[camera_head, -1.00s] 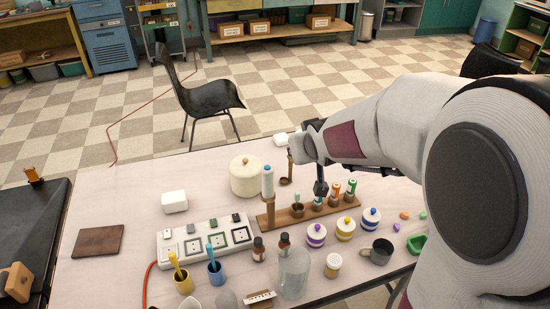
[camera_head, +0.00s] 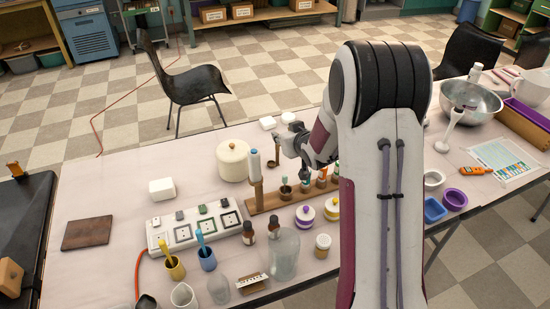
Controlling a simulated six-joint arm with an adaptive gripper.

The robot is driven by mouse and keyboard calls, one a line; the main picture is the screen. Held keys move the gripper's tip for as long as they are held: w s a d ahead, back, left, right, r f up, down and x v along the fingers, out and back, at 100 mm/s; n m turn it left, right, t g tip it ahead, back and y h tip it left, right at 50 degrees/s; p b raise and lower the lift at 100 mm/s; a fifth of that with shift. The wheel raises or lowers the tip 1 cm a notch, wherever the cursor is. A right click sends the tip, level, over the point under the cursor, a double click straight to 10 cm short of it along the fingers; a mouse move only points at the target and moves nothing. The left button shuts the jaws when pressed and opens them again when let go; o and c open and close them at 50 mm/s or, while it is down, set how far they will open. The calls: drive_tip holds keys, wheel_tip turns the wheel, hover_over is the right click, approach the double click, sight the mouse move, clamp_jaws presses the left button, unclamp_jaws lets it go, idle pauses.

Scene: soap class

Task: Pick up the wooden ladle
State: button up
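A brown wooden ladle (camera_head: 276,152) shows on the table behind the wooden rack (camera_head: 262,204). Its handle points up and its small round bowl is at the bottom. My gripper (camera_head: 304,184) points down just to the right of the ladle, over or beside the rack; they look apart. The dark fingers are small and partly lost against the rack and its bottles, so I cannot tell whether they are open. My arm hides the table to the right of the rack.
A cream lidded jar (camera_head: 233,160) stands left of the ladle, with white blocks (camera_head: 268,123) behind it. A white power strip (camera_head: 193,231), bottles and cups crowd the front. A metal bowl (camera_head: 470,100) stands far right. The table's back left is clear.

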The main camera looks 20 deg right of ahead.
drive_tip(key=t+y, duration=0.1)
drive_tip(key=y, duration=0.1)
approach(277, 144)
drive_tip(key=x, duration=0.3)
drive_tip(key=shift+w+a+f, duration=0.15)
drive_tip(key=shift+a+f, duration=0.1)
drive_tip(key=shift+f, duration=0.2)
drive_tip(key=shift+w, duration=0.1)
drive_tip(key=shift+x, duration=1.25)
drive_tip(key=shift+d, duration=0.1)
drive_tip(key=shift+d+x, duration=0.15)
drive_tip(key=shift+x, duration=0.7)
drive_tip(key=shift+d+x, duration=0.15)
drive_tip(key=shift+x, duration=0.7)
drive_tip(key=shift+d+x, duration=0.2)
drive_tip(key=shift+x, duration=0.7)
clamp_jaws()
